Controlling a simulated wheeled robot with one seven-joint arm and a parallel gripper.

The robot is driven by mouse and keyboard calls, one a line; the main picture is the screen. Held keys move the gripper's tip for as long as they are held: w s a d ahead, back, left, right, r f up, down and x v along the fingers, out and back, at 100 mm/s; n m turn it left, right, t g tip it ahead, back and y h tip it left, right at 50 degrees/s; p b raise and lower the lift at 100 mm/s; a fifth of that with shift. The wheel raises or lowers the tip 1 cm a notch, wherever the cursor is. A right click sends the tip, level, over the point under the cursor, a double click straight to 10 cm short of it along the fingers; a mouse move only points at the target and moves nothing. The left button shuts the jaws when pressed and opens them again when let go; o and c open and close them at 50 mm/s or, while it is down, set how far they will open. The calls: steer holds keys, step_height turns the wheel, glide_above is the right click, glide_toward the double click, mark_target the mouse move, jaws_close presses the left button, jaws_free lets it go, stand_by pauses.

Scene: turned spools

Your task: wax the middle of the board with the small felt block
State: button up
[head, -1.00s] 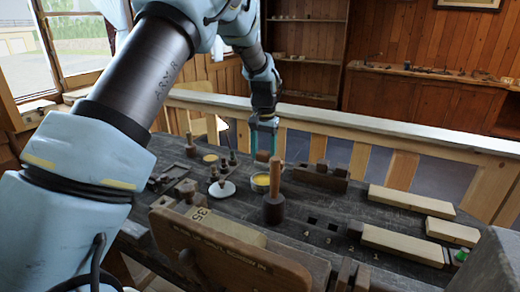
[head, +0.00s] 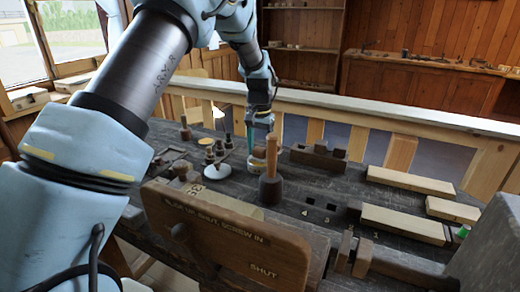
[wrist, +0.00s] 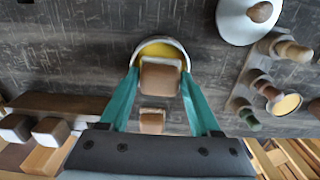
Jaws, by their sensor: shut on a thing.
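My gripper (head: 259,148) is shut on a small brown block with a pale edge, the felt block (wrist: 160,77), between its teal fingers. In the wrist view the block overlaps the near part of a round tin of yellow wax (wrist: 160,47). The tin also shows in the head view (head: 257,164), just under the fingertips. I cannot tell whether the block touches the wax. Pale boards lie on the right of the bench: a back one (head: 410,184), a front one (head: 403,223) and a short one (head: 453,210). Which is the task's board is unclear.
A mallet (head: 271,178) stands upright just before the tin. A white dish (head: 217,170) and small turned pieces lie left. A dark rack with blocks (head: 318,158) is right of the tin. Another brown block (wrist: 151,120) shows near the gripper. A wooden sign (head: 225,240) stands in front.

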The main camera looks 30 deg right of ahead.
mark_target(260, 149)
steer(key=shift+f, duration=0.6)
stand_by(1.8)
steer(key=shift+r, duration=0.1)
steer(key=shift+r+p, duration=2.3)
steer(key=shift+r, duration=1.15)
